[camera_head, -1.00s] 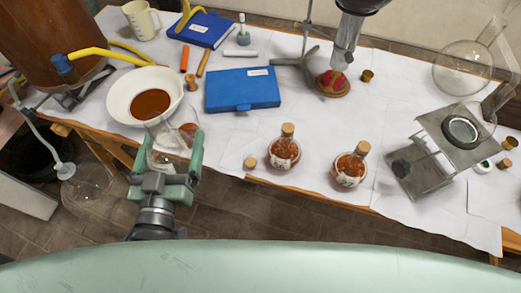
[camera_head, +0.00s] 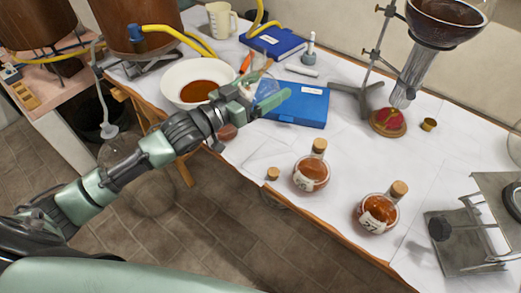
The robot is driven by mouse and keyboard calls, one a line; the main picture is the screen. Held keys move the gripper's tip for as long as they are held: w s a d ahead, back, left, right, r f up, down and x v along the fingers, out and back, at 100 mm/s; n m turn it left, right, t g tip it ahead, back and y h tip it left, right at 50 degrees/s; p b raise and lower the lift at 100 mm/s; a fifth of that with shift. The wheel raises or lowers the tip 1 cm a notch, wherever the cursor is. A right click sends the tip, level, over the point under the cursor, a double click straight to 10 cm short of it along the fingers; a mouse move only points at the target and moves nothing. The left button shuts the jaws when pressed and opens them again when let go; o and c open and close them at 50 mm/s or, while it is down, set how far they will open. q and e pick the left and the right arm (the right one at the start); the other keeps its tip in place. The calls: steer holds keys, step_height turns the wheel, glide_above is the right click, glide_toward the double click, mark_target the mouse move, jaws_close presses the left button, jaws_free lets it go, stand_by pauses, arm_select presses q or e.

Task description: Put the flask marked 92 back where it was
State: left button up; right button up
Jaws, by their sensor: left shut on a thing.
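My left gripper (camera_head: 266,88) is above the table, between the white bowl and the blue case. It is shut on a clear glass vessel, mostly hidden by the fingers; I see no number on it. A reddish-brown round shape (camera_head: 228,132) shows below my left wrist, mostly covered, so I cannot tell if it stands on the table. Two round corked flasks of orange-brown liquid stand upright near the front edge: a left one (camera_head: 304,182) and a right one (camera_head: 372,217). Their labels are too small to read surely. My right gripper is not in view.
The white bowl (camera_head: 172,89) holds brown liquid. A blue case (camera_head: 298,112) lies beside my gripper. A loose cork (camera_head: 272,174) lies left of the flasks. A metal stand (camera_head: 465,242) is at the right. White paper between them is clear.

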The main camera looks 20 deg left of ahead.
arm_select(q)
steer(key=shift+f+b, duration=0.4)
steer(key=shift+f, duration=9.15)
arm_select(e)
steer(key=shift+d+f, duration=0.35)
arm_select(q)
steer(key=shift+f, duration=0.2)
steer(key=o, duration=1.8)
steer(key=shift+c, duration=0.2)
steer(key=shift+r, duration=0.2)
steer(key=shift+v, duration=6.05)
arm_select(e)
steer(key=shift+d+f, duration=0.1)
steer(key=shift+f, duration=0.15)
